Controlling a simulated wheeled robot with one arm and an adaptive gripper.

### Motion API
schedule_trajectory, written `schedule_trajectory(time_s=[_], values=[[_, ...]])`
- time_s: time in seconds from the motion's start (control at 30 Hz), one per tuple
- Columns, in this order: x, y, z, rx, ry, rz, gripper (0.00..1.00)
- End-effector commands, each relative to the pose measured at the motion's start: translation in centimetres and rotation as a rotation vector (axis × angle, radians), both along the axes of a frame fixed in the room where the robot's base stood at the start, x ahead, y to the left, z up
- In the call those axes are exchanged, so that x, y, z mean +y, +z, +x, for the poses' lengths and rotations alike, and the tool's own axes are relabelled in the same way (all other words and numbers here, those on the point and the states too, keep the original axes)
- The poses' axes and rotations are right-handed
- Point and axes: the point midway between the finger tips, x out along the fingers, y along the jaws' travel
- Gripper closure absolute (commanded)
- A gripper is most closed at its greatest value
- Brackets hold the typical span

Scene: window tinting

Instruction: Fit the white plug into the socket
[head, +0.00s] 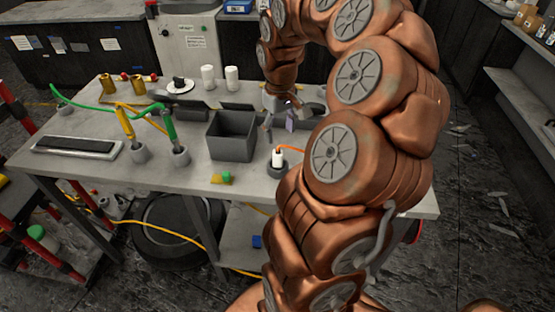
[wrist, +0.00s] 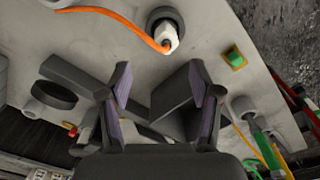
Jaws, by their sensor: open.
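The white plug (head: 278,158) stands upright near the front edge of the grey table, at a dark round base (head: 277,172). An orange cable leaves its top and runs behind my arm. In the wrist view the plug (wrist: 166,36) shows at the top centre over the dark round base (wrist: 164,14). I cannot tell how deep it sits. My gripper (head: 280,119) is above the table, behind the plug in the head view. In the wrist view my gripper (wrist: 160,75) has its fingers spread with nothing between them, apart from the plug.
A dark grey open bin (head: 232,136) stands left of the plug. A green-and-yellow block (head: 221,178) lies near the front edge. Yellow (head: 126,125) and green (head: 168,123) plugs stand in grey round sockets further left. White cylinders (head: 208,76) stand at the back.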

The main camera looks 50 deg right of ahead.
Motion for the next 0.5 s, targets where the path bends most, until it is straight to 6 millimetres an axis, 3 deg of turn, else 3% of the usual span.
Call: schedule_trajectory(time_s=[0.5], values=[[0.4,-3.1,-0.2,0.005,0.001,0.004,0.37]])
